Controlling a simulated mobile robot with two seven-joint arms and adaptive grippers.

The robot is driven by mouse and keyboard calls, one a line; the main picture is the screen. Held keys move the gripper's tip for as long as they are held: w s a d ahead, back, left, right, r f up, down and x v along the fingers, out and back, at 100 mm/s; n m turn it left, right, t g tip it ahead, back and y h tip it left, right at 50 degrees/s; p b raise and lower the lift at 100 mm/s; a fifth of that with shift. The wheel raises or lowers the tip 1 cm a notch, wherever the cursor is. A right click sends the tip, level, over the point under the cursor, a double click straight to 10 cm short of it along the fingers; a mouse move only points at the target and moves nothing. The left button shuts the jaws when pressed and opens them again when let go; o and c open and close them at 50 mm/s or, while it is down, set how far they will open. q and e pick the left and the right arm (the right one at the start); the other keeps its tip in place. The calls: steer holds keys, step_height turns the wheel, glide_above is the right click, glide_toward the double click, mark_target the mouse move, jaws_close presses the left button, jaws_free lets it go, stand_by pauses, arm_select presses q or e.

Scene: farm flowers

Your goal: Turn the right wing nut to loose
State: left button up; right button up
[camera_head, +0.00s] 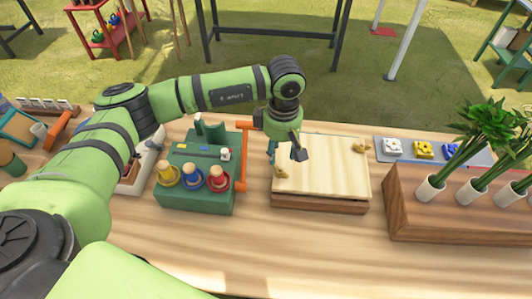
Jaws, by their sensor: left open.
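A flat wooden board (322,165) lies on a darker wooden base on the table. The right wing nut (361,146), brass-coloured, sits near the board's back right corner. Another brass-coloured wing nut (281,172) sits near its left edge. My left gripper (285,153) points down over the board's left part, with its fingers apart and nothing visible between them. It is well to the left of the right wing nut and close to the left one. Whether it touches the board cannot be told. My right gripper is not in view.
Left of the board stands a green box (195,197) with yellow, blue and red knobs and an orange handle (243,155). To the right, a wooden block (430,215) holds potted plants. Behind it is a grey tray (466,157) with coloured pieces. The front table is clear.

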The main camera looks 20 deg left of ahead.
mark_target(281, 170)
arm_select(q)
steer(key=shift+s+d+f+m, duration=0.1)
steer(key=shift+s+d+m, duration=0.05)
steer(key=shift+m, duration=0.15)
steer(key=shift+d+f+p, duration=0.15)
steer(key=shift+f+p, duration=0.15)
step_height(281, 170, down, 6)
steer(key=shift+d+r+p, duration=0.1)
steer(key=shift+r+p, duration=0.1)
steer(key=shift+p, duration=0.95)
steer(key=shift+f, duration=0.2)
steer(key=c, duration=0.7)
steer(key=shift+f, duration=0.1)
jaws_close()
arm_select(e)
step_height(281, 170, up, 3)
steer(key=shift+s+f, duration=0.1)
